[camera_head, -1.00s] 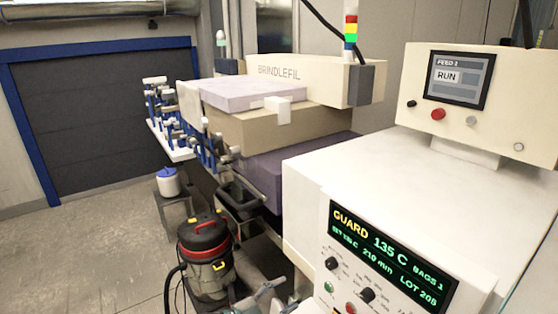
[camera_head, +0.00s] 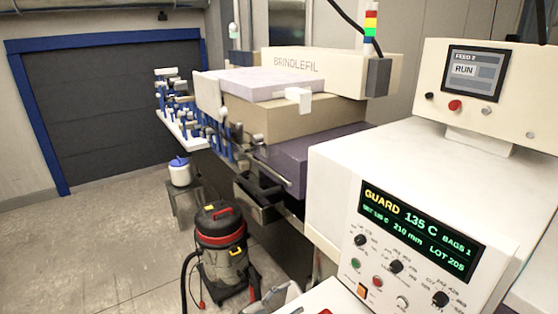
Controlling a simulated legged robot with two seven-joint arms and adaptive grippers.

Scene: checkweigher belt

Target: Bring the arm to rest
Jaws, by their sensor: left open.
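My left gripper (camera_head: 273,298) shows only in part at the bottom edge of the head view, as a grey shape low in front of the machines. It is open, with nothing seen in it. The rest of the left arm is cut off by the frame edge. My right gripper is not in view. The white control cabinet (camera_head: 335,175) stands to the right of the left gripper; its panel (camera_head: 420,232) reads GUARD 135 C, BAGS 1.
A red and black vacuum cleaner (camera_head: 220,250) stands on the floor left of the gripper. The BRINDLEFIL machine (camera_head: 350,68) is behind, with a blue-fitted rail (camera_head: 185,130) at its left. A white tub (camera_head: 180,172) sits on a stand. The floor at left is clear.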

